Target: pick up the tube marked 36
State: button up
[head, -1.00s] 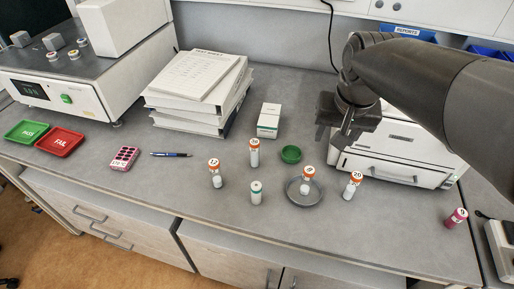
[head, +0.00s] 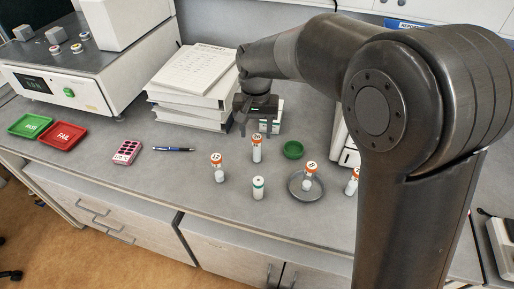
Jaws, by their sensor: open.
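The orange-capped tube (head: 257,152) in the middle of the bench stands upright; its cap number is small and looks like 36, but I cannot read it surely. My gripper (head: 257,129) points down with its fingers apart and nothing between them. In the head view it appears just above or behind that tube, in front of the white box. I cannot tell the exact depth between them.

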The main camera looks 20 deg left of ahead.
aim_at(257, 147)
jog(key=f, duration=0.7)
jog(key=shift+s+d+f, duration=0.15)
jog(key=shift+d, duration=0.05)
jog(key=shift+c, duration=0.3)
jog(key=c, duration=1)
